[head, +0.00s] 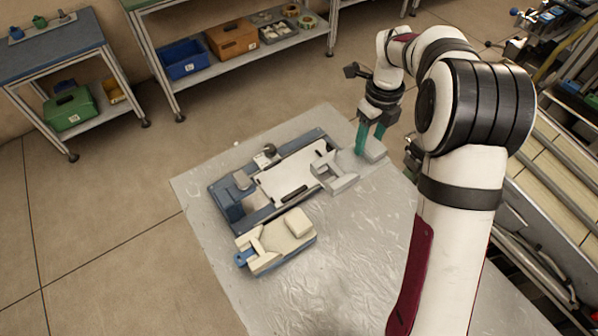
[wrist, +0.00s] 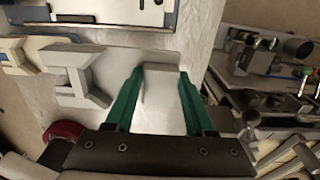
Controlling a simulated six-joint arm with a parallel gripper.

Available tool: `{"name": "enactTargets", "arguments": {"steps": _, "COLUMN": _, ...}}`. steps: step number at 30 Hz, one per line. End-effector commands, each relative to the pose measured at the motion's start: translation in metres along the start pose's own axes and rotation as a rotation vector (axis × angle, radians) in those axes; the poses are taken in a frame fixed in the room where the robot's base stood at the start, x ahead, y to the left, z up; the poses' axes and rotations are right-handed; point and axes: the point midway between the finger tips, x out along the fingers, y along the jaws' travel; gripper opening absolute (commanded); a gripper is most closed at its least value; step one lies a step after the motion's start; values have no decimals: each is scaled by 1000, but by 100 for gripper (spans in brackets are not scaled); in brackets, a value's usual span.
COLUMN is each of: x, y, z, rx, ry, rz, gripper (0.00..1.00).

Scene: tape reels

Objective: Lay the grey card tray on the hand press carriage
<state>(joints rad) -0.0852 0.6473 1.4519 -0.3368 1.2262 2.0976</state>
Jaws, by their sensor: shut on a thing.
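The grey card tray (head: 337,178) is a flat plate with a raised frame-like part at one end and a block at the other. My gripper (head: 371,138) is shut on that block, with one green finger on each side. In the wrist view, the tray (wrist: 110,60) reaches left from between the fingertips of my gripper (wrist: 160,82). The hand press (head: 232,205) has a blue base, and its pale flat carriage (head: 275,185) has a dark slot. The tray's left end overlaps the press's right end in the head view; I cannot tell whether they touch.
A cream tray-like piece on a blue base (head: 278,252) lies in front of the press. Both are on a table covered with clear sheeting (head: 340,265), bare towards the front. Shelves with bins (head: 183,58) stand behind. Racks with equipment (head: 560,150) stand at right.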

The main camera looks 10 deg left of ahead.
Motion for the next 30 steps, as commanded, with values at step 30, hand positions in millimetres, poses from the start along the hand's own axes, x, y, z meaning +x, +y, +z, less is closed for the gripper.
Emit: {"name": "enactTargets", "arguments": {"steps": 30, "x": 108, "y": 71, "z": 115, "rx": 5, "ry": -1, "rz": 1, "gripper": 0}}
